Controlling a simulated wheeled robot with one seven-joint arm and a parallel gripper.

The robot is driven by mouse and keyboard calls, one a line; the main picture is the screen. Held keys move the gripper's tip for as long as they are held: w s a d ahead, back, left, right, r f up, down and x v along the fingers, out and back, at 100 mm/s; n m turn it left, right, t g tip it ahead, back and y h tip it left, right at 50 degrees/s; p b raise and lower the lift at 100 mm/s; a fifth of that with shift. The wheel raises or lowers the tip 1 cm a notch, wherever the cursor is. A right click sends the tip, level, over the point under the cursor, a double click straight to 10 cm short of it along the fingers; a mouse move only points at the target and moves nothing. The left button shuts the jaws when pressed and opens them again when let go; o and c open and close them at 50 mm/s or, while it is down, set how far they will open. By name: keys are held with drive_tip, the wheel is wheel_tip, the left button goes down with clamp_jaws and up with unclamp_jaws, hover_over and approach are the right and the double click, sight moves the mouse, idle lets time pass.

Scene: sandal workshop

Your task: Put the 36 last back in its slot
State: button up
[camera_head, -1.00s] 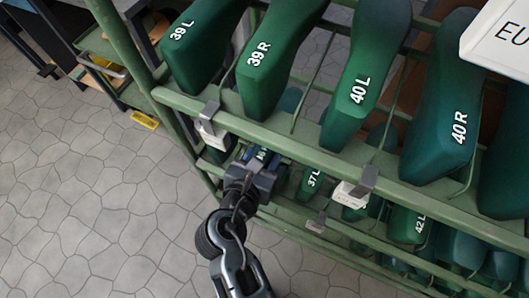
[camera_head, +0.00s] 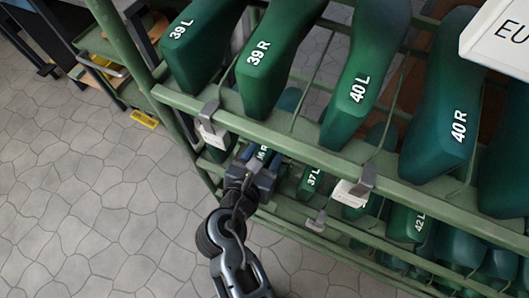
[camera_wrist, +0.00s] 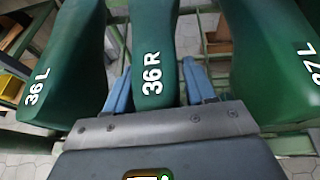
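The green 36 R last (camera_wrist: 154,60) lies between the 36 L last (camera_wrist: 75,60) and the 37 L last (camera_wrist: 265,60) in the wrist view, in line with them on the rack's lower tier. In the head view its label end (camera_head: 263,153) shows just beyond my gripper (camera_head: 260,158). My gripper is open, its two blue fingers (camera_wrist: 157,78) on either side of the 36 R last, with a narrow gap visible at each side. The far end of the last and its support are hidden.
The upper green rail (camera_head: 290,140) with hanging white tags (camera_head: 212,133) runs just above my gripper. Large lasts such as 39 R (camera_head: 262,70) and 40 L (camera_head: 360,90) stand above it. Tiled floor (camera_head: 90,200) is clear at left.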

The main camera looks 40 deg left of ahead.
drive_tip(key=o, duration=0.4)
drive_tip(key=shift+c, duration=0.2)
drive_tip(key=shift+f, duration=0.1)
drive_tip(key=p+v, duration=0.2)
drive_tip(key=v, duration=0.6)
